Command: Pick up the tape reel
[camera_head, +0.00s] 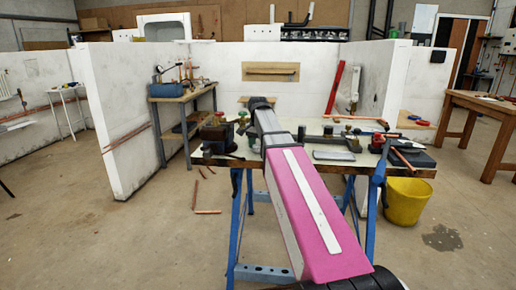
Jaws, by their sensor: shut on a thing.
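I cannot make out the tape reel among the small items on the workbench (268,164). My pink and white arm reaches up over the middle of the bench and covers part of it. My gripper is not visible; the far end of the arm hides it, so I cannot see what it holds.
Dark tools and fittings (218,136) crowd the bench's left side. A grey tray (333,156) lies right of my arm. A yellow bucket (407,202) stands on the floor at right. White partitions (122,115) flank the bay. A wooden table (478,104) is far right.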

